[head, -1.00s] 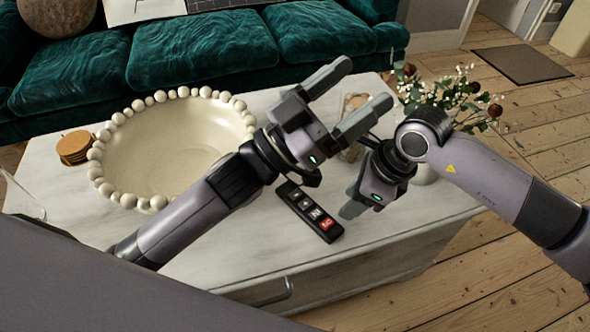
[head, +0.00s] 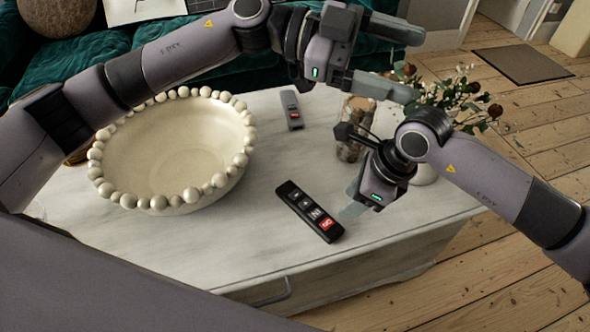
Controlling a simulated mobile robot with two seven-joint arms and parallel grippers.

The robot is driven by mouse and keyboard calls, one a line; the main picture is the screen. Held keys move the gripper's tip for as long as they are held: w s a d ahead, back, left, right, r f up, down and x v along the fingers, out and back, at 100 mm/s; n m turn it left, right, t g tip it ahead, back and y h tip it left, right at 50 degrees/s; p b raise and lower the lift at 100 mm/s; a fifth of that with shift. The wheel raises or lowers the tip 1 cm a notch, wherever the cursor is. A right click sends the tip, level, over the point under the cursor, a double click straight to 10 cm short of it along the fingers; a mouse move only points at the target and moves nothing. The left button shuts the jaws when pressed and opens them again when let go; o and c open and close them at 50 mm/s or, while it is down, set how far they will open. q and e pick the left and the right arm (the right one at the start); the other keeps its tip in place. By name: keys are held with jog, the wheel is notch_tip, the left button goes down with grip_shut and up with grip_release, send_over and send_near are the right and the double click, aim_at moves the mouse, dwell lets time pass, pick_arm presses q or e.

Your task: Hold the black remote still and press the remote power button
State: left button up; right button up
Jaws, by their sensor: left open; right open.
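The black remote (head: 310,212) lies flat on the pale table, slanting down to the right. It has light symbols and a red button area near its front end. My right gripper (head: 353,194) is open and empty, just right of the black remote and apart from it in the picture. Its far finger is hard to make out. My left gripper (head: 413,64) is open and empty, raised over the back right of the table, far from the black remote. Its fingers point right.
A grey remote (head: 291,110) lies further back. A large beaded cream bowl (head: 165,150) fills the table's left. A jar (head: 353,150) and a flower vase (head: 424,174) stand behind my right gripper. The tabletop (head: 235,240) before the black remote is clear.

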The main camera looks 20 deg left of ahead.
pick_arm(q)
jog(key=w+a+f+y, duration=0.1)
jog(key=w+a+y, duration=0.1)
jog(key=w, duration=0.1)
jog(key=m+y, duration=0.1)
jog(key=y, duration=1.4)
send_over(295, 193)
notch_tip(295, 193, down, 28)
jog(key=shift+d+r, duration=0.1)
jog(key=shift+s+f, duration=0.1)
jog(key=shift+f, duration=3.55)
jog(key=c, duration=1.2)
